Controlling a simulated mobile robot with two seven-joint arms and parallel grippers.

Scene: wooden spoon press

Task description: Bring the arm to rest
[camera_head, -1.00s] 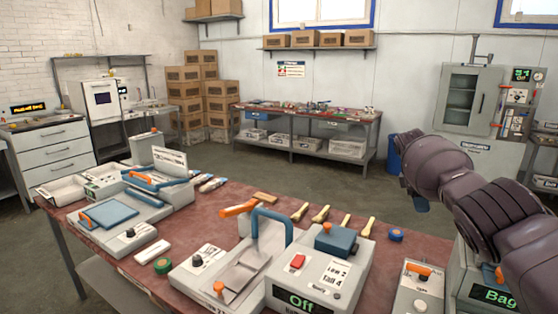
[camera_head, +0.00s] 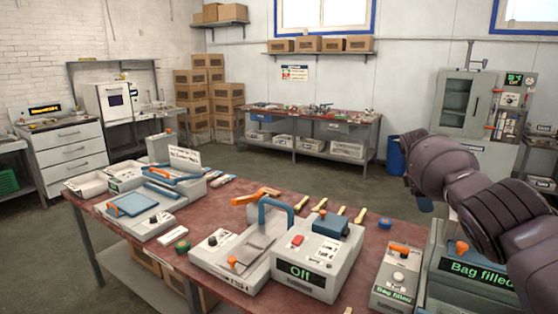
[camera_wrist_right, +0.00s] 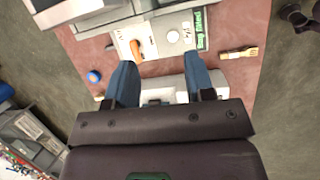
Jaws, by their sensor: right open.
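My right arm (camera_head: 445,170) comes in from the right in the head view, dark purple, above the right end of the red-brown table (camera_head: 205,270). A blue part of my right gripper (camera_head: 422,203) shows below its far end; the rest is hidden. In the right wrist view my right gripper (camera_wrist_right: 158,66) has its two blue fingers spread apart. I see nothing held between them. A white block-like thing lies behind the fingers, partly covered. My left gripper is in neither view.
The table bears a press with a blue handle (camera_head: 290,205), its display reading Off. A small box with an orange lever (camera_head: 397,270) and a machine reading "Bag filled" (camera_head: 478,272) stand at the right. Wooden spoons (camera_head: 340,210) lie behind the press. Floor beyond the table is clear.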

